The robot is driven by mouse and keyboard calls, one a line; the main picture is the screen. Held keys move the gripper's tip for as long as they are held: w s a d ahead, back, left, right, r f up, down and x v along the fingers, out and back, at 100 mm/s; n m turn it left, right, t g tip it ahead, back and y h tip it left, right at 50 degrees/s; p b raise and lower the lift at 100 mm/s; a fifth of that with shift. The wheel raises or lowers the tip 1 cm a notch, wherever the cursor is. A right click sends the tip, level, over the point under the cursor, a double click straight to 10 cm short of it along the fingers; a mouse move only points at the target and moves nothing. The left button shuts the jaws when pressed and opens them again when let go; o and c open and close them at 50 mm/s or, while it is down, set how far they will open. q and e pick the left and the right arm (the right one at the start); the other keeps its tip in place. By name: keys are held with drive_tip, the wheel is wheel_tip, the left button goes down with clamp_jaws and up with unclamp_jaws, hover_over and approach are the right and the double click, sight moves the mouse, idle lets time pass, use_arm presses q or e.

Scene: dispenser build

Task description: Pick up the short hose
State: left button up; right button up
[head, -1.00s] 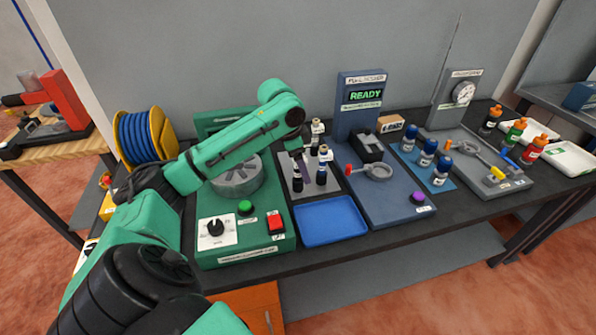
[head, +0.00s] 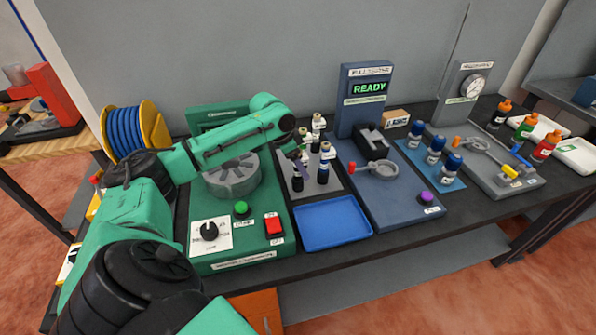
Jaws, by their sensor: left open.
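My left arm reaches in from the left, over the green machine. My left gripper (head: 301,162) is open and points down at the back left of a small grey rack (head: 318,187). Several dark pieces with pale tops, such as this one (head: 324,163), stand upright on the rack. The gripper is close to them; I cannot tell if it touches any. I cannot make out a short hose for certain; it may be among these pieces or hidden by the gripper. My right gripper is not in view.
A green machine (head: 232,265) with a round carousel lies under my left arm. An empty blue tray (head: 333,224) is in front of the rack. A blue hose reel (head: 128,132) stands at left. A blue station (head: 395,205) with a "READY" screen and blue-capped bottles (head: 436,150) are at right.

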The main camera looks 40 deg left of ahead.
use_arm(q)
drive_tip(key=shift+w+d+f, duration=0.15)
drive_tip(key=shift+f, duration=0.25)
drive_tip(key=shift+w+f, duration=0.1)
drive_tip(key=shift+f, duration=0.15)
clamp_jaws()
drive_tip(key=shift+r, duration=0.15)
idle(0.7)
